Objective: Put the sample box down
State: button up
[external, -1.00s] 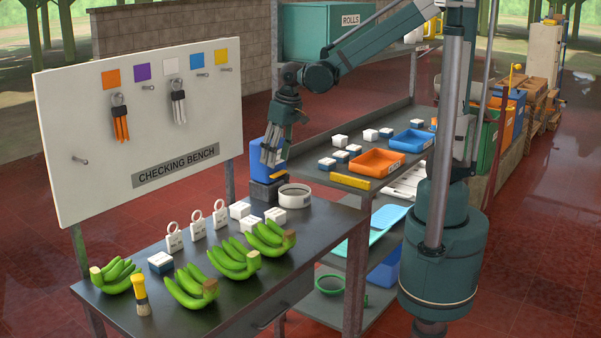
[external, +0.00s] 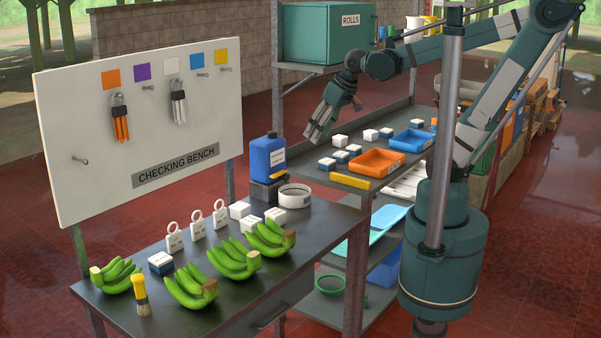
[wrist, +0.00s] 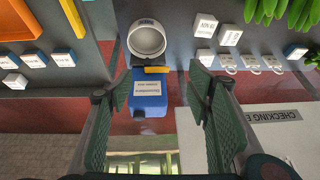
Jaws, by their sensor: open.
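My gripper (external: 315,134) is open and empty, in the air near the left end of the shelf, above and right of the blue jug (external: 267,158). In the wrist view its two fingers (wrist: 158,80) are spread wide, with nothing between them; the jug (wrist: 150,98) shows beyond. On the bench are white boxes (external: 239,210) and a white-topped dark blue box (external: 160,262). More such boxes stand on the shelf, white (external: 371,135) and dark blue with white tops (external: 327,164). I cannot tell which one is the sample box.
The bench (external: 215,318) also holds green banana bunches (external: 235,260), white tags (external: 197,227), a brush (external: 141,295) and a white ring (external: 295,195). An orange tray (external: 375,163) and a blue tray (external: 412,141) are on the shelf. A white board (external: 60,120) stands behind the bench.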

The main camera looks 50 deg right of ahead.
jog(key=s+d+t, duration=0.1)
jog(key=s+d, duration=0.4)
jog(key=shift+s+d+r+t+h, duration=0.3)
jog(key=shift+d+t, duration=0.05)
jog(key=shift+t, duration=0.05)
jog(key=shift+o, duration=0.7)
jog(key=m+g, duration=0.7)
jog(key=m, duration=1.1)
send_over(251, 220)
jog(key=f, duration=2.1)
jog(key=shift+d+f, duration=0.15)
jog(key=shift+d, duration=0.25)
jog(key=shift+a+f, duration=0.4)
jog(key=shift+f, duration=0.1)
